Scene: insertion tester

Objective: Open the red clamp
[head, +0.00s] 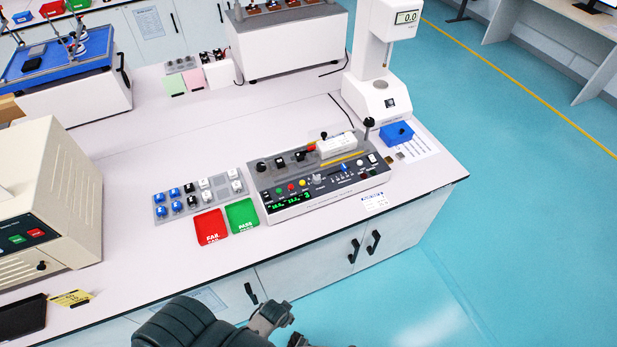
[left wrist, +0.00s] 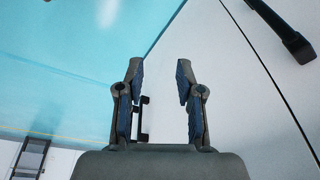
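The insertion tester (head: 325,187) is a grey panel box with knobs, buttons and green digits, on the white bench in the head view. A small red part (head: 311,146) shows at its back edge, beside a white block (head: 337,145); it may be the red clamp, but it is too small to tell its state. My left gripper (left wrist: 159,72) is open and empty in the left wrist view, facing the floor and cabinet front. In the head view it is at the bottom edge, below the bench front and away from the tester. My right gripper is out of view.
A grey holder with blue and white pieces (head: 199,194), a red FAIL tray (head: 211,227) and a green PASS tray (head: 242,215) lie left of the tester. A white stand with a display (head: 375,98) rises behind it. Cabinet handles (head: 373,242) project below the bench edge.

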